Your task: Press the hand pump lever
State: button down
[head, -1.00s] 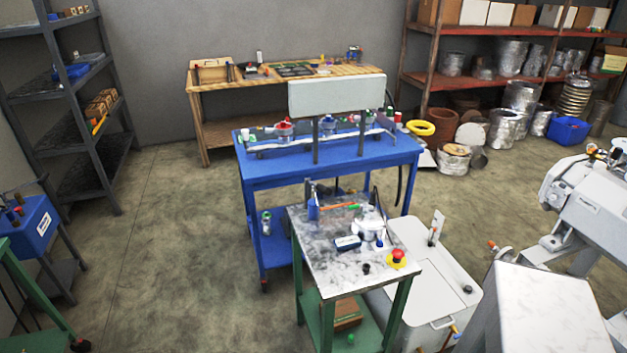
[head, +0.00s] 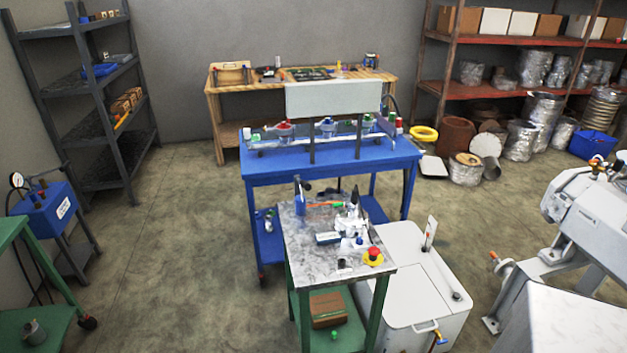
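A blue box-shaped unit (head: 60,208) with a white label stands on a dark frame at the left edge of the head view. It has a round white gauge (head: 17,180) and several small red and dark fittings on top. A thin dark bar (head: 66,170) shows at its upper right; I cannot tell for sure whether this is the hand pump lever. My gripper is not in view, and nothing is seen touching the blue unit.
A green bench (head: 20,240) stands in front of the blue unit. A dark shelf (head: 100,110) is behind it. A small green-legged table (head: 300,255), a blue workbench (head: 262,168) and a white tank (head: 400,310) fill the middle. Grey machinery (head: 590,215) stands right. Floor is clear at centre left (head: 170,270).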

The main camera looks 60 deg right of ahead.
aim_at(303, 183)
jog(key=z, duration=0.05)
jog(key=k, duration=0.1)
jog(key=u, duration=0.2)
jog(key=i, duration=1.35)
jog(key=z, duration=0.25)
